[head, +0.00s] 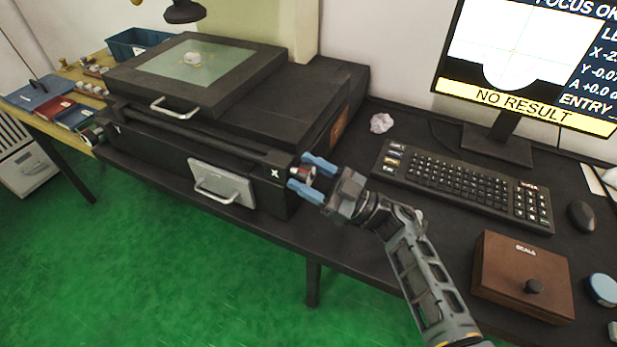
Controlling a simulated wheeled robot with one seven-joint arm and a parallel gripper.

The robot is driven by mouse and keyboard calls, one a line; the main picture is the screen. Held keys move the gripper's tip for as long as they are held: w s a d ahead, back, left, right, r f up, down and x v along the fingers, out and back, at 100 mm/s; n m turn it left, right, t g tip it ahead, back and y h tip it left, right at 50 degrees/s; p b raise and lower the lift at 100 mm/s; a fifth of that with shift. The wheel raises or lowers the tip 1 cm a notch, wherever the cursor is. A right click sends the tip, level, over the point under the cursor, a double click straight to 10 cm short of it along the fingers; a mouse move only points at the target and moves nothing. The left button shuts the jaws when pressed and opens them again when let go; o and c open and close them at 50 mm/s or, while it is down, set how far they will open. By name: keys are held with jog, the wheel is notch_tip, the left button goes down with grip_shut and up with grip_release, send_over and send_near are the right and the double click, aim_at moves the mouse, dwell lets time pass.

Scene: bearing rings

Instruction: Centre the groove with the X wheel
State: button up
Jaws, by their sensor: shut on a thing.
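The X wheel (299,173) is a small knob with a metallic and red look on the front right of the black measuring machine (330,85), beside a white "X" mark. My gripper (306,178) has its two blue fingers shut on the wheel, one above and one below it; they partly hide it. A small pale ring (193,58) sits on the lit glass stage (160,68); its groove is too small to make out here. The monitor (520,60) shows a white field with a dark background and a rounded lower bulge, thin cross lines, "FOCUS OK", cut-off X and Y readings, and "NO RESULT".
Another wheel (92,135) is at the machine's left end. A front handle plate (222,183) projects left of my gripper. The keyboard (460,182), mouse (581,216) and brown wooden box (523,278) lie right of my arm. Green floor is open in front.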

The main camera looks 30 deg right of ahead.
jog(key=shift+n+g+y+b, duration=0.3)
jog(key=shift+n+g, duration=0.2)
jog(key=shift+n, duration=0.8)
jog(key=o, duration=1)
jog(key=shift+r, duration=0.15)
jog(key=shift+r, duration=0.35)
jog(key=s+d+r, duration=0.2)
jog(key=d+r, duration=0.1)
jog(key=s+d+r, duration=0.2)
jog(key=d+r, duration=0.1)
jog(key=s+d+r, duration=0.2)
jog(key=d+r, duration=0.2)
